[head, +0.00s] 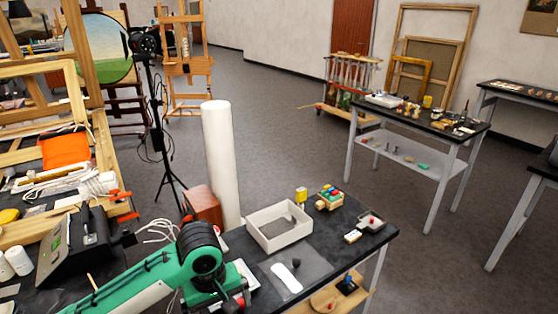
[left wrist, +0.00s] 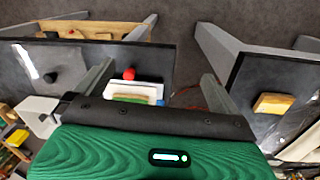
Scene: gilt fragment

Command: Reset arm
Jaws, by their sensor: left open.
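My left arm, green and black, comes in from the lower left in the head view, its black elbow beside the dark work table (head: 335,235). Its gripper is not clearly visible there. In the left wrist view my left gripper (left wrist: 158,72) has two grey fingers spread apart, with nothing seen held between them. My right arm and gripper are in neither view.
The work table holds a white open box (head: 279,232), a block with coloured balls (head: 330,197) and a small tray (head: 371,221). A tall white roll (head: 220,160) stands behind my arm. Another table (head: 455,135) stands at right. Grey floor (head: 290,130) is free between.

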